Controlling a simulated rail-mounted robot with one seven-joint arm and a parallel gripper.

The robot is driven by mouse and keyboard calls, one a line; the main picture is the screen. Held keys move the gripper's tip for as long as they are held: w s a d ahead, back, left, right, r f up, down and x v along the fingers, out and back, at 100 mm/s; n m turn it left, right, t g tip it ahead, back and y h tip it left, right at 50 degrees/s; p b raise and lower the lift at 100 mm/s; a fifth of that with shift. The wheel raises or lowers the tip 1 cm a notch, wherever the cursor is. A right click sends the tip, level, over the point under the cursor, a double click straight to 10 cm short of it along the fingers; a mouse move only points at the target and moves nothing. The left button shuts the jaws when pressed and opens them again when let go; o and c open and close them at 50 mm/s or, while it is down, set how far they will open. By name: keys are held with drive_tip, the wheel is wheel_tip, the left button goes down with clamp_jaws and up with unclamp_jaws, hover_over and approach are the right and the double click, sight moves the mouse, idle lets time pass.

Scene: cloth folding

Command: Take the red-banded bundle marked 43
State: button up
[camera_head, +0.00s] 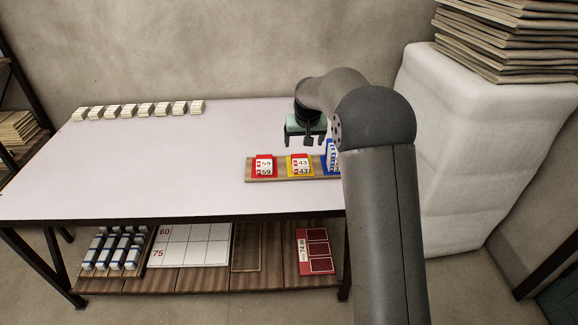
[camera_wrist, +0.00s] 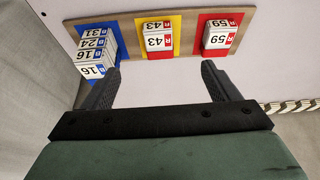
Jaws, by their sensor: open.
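The bundle marked 43 (camera_head: 300,162) is white with a red mark and stands in a yellow holder on a wooden board (camera_head: 279,179). In the wrist view the bundle (camera_wrist: 158,41) shows upside down at the top middle, with red at one side of its label and the yellow holder (camera_wrist: 174,20) around it. My gripper (camera_head: 306,143) is open and empty, just behind the board and apart from the bundle. In the wrist view the fingertips (camera_wrist: 161,68) stand wide on either side of the bundle's line, short of it. Their height above it is hard to tell.
A red holder with a bundle marked 59 (camera_wrist: 218,38) stands to one side. A blue holder with several stacked bundles (camera_wrist: 94,54) stands on the other, partly hidden by my arm in the head view. Several pale stacks (camera_head: 140,110) line the table's back. The table's left is clear.

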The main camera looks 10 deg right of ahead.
sight(301, 166)
drive_tip(key=p+x, duration=0.1)
drive_tip(key=x, duration=0.7)
drive_tip(key=p+x, duration=0.1)
drive_tip(key=x, duration=0.8)
drive_tip(key=shift+d, duration=0.2)
drive_tip(key=c, duration=1.1)
